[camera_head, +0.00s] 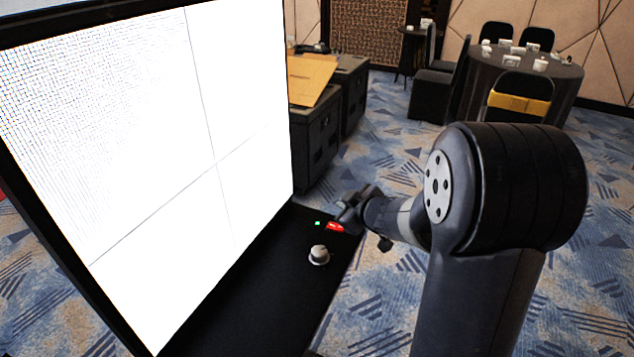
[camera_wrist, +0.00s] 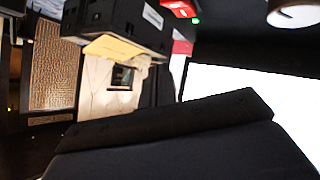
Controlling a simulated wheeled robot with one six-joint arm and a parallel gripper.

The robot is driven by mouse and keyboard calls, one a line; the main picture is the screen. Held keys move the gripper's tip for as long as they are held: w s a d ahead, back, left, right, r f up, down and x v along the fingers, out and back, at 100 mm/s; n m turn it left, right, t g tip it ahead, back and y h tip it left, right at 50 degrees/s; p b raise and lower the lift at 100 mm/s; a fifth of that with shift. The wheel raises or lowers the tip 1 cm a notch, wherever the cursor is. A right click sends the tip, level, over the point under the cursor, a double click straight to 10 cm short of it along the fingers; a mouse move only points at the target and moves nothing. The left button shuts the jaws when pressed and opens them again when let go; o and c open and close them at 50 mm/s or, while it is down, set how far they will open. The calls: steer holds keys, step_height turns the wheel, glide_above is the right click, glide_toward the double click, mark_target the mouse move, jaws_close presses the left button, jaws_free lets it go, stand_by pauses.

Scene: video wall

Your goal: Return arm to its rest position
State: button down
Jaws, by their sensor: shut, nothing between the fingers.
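My arm reaches out from the right side of the head view toward the dark base ledge of the video wall. My gripper (camera_head: 350,208) is small and dark in that view, shut and empty, at the right end of the ledge. It is close to a red switch (camera_head: 335,226), and I cannot tell whether it touches it. In the wrist view a dark part, likely of my gripper, fills the lower middle. The red switch (camera_wrist: 180,8) shows at the top there, apart from that dark part.
The lit white video wall (camera_head: 150,130) stands at left. A pale knob (camera_head: 318,255) and a green light (camera_head: 317,223) are on its black ledge (camera_head: 270,290). Dark cases (camera_head: 315,135) stand behind. A set table (camera_head: 490,75) with chairs is far right. Open carpet lies between.

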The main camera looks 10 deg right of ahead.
steer(key=shift+w+a+f+b, duration=0.15)
steer(key=shift+a+f+b, duration=0.05)
steer(key=shift+f+b, duration=0.8)
steer(key=shift+r+b, duration=0.2)
steer(key=shift+b, duration=0.25)
step_height(320, 180, up, 2)
steer(key=shift+d+r+p, duration=0.1)
steer(key=shift+d+p, duration=0.05)
steer(key=shift+p, duration=0.8)
steer(key=r+p, duration=0.2)
steer(key=s+d+r+p, duration=0.1)
steer(key=shift+r+p, duration=0.1)
steer(key=shift+p, duration=0.25)
